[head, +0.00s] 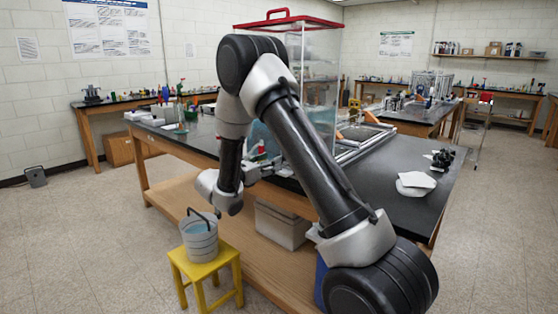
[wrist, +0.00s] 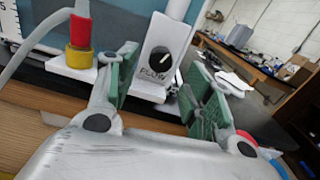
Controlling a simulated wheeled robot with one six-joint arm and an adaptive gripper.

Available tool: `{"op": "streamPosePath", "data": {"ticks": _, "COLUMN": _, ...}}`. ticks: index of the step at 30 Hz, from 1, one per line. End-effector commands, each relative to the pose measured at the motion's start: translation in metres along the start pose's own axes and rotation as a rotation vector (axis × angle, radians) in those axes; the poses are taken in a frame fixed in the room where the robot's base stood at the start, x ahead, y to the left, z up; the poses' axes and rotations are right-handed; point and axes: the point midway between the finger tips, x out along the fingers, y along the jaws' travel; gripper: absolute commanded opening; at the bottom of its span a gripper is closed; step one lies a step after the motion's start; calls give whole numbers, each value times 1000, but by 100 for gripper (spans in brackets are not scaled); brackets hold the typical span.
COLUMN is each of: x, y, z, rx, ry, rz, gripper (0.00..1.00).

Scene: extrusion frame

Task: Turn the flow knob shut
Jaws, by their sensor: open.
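The flow knob (wrist: 160,59) is a round black knob with a small pale mark on its face. It sits on a white panel (wrist: 152,84) with a dark word below it that reads like FLOW, tilted in the wrist view. My gripper (wrist: 166,76) is open, with one green-padded finger on each side of the knob in that view. The knob appears beyond the fingertips; I cannot tell the exact gap, and no contact shows. In the head view my gripper (head: 266,168) is at the bench edge by the tank, and the knob cannot be made out there.
A red and yellow fitting (wrist: 80,42) with a grey hose stands left of the panel, close to my left finger. The clear tank (head: 318,100) rises behind. A bucket (head: 200,240) stands on a yellow stool (head: 205,270) below.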

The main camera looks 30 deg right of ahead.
Motion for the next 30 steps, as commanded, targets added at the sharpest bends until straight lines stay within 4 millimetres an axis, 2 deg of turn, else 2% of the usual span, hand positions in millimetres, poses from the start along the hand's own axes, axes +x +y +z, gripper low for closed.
{"op": "streamPosePath", "data": {"ticks": 3, "x": 23, "y": -1, "z": 0, "rx": 0, "ry": 1, "rz": -5, "gripper": 51}}
{"op": "streamPosePath", "data": {"ticks": 9, "x": 48, "y": -1, "z": -1, "rx": 0, "ry": 2, "rz": -3, "gripper": 51}}
{"op": "streamPosePath", "data": {"ticks": 19, "x": 53, "y": -1, "z": 0, "rx": 1, "ry": 2, "rz": -2, "gripper": 51}}
{"op": "streamPosePath", "data": {"ticks": 20, "x": 53, "y": -1, "z": 0, "rx": 1, "ry": 2, "rz": -2, "gripper": 49}}
{"op": "streamPosePath", "data": {"ticks": 27, "x": 53, "y": -1, "z": 0, "rx": 1, "ry": 2, "rz": -2, "gripper": 6}}
{"op": "streamPosePath", "data": {"ticks": 30, "x": 53, "y": -1, "z": 0, "rx": 1, "ry": 2, "rz": -2, "gripper": 5}}
